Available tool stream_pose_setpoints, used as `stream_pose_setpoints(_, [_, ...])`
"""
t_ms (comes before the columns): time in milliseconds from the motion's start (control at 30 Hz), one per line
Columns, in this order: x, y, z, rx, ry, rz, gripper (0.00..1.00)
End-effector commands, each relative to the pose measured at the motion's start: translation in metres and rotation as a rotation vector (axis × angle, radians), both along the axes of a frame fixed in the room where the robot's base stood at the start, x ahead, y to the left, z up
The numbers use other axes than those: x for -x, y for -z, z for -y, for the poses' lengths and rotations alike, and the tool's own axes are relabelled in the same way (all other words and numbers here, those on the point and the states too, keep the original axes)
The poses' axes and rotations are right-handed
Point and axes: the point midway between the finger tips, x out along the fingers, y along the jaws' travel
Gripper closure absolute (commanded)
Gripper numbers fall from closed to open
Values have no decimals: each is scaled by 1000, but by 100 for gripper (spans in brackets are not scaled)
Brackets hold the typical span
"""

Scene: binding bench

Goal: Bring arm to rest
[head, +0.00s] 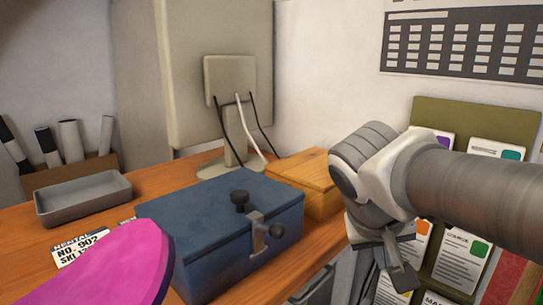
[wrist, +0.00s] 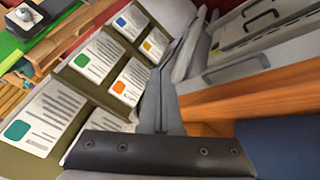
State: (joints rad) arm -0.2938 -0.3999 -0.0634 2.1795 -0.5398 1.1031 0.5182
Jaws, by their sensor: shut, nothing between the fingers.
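My gripper (head: 403,278) hangs at the right of the head view, pointing down, just past the right edge of the wooden bench (head: 28,270). My grey arm reaches in from the right edge of the picture. In the wrist view, the two grey fingers (wrist: 172,75) lie together, shut and empty. They are apart from the blue box (head: 215,205), which stands on the bench to the left of the gripper. The box has a dark knob and a metal latch on it.
A green board with printed cards (head: 460,258) is behind and right of my gripper; cards also fill the wrist view's left. A wooden box (head: 305,180), a monitor (head: 190,60), a grey tray (head: 85,205) and a rental label (head: 80,250) are on the bench. A pink shape (head: 110,265) fills the lower left.

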Motion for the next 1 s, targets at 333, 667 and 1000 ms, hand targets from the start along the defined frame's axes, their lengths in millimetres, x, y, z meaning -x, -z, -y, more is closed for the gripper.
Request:
stream_pose_setpoints(333, [80,50,-28,-294,-157,53,100])
stream_pose_setpoints(667, [85,-17,-34,-322,-183,73,100])
stream_pose_setpoints(1000, [85,-106,-34,-321,-182,72,100])
